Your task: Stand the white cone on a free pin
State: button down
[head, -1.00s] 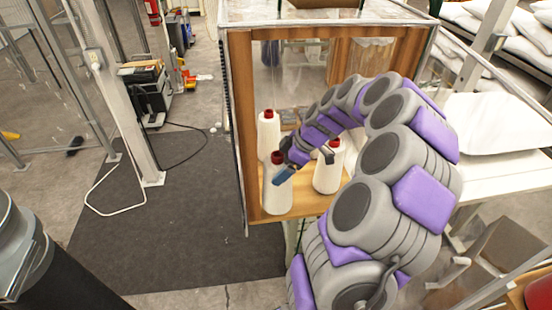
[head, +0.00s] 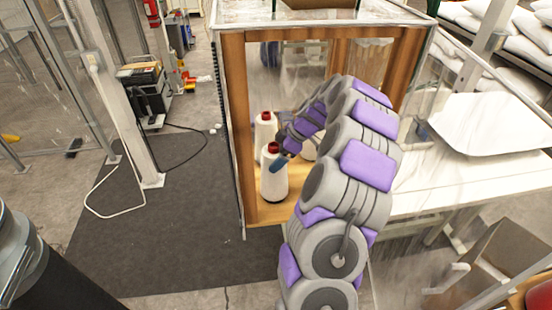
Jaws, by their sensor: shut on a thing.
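A white cone with a red top (head: 273,182) is upright at the front left of the wood-framed case. My gripper (head: 279,163) is shut on it near its upper part; one blue finger shows against its side. I cannot tell whether its base touches the wooden floor (head: 262,212). A second white cone with a red top (head: 265,129) stands behind it. A third white cone (head: 309,151) shows only in part behind my arm. No pin is visible; my arm hides much of the case floor.
The wooden posts (head: 238,130) of the case stand close to the left of the cones. A white table (head: 440,185) is to the right, with a white pillow (head: 490,122) on it. A dark mat (head: 170,220) covers the floor at left.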

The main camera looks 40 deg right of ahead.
jog(key=shift+d+f, duration=0.15)
jog(key=shift+f, duration=0.25)
jog(key=shift+c, duration=0.8)
grip_release()
jog(key=shift+a, duration=0.25)
jog(key=shift+o, duration=0.8)
jog(key=shift+a+r, duration=0.1)
jog(key=shift+a, duration=0.2)
jog(key=shift+d, duration=0.1)
jog(key=v, duration=0.7)
jog(key=shift+d+r, duration=0.15)
jog(key=shift+r, duration=0.05)
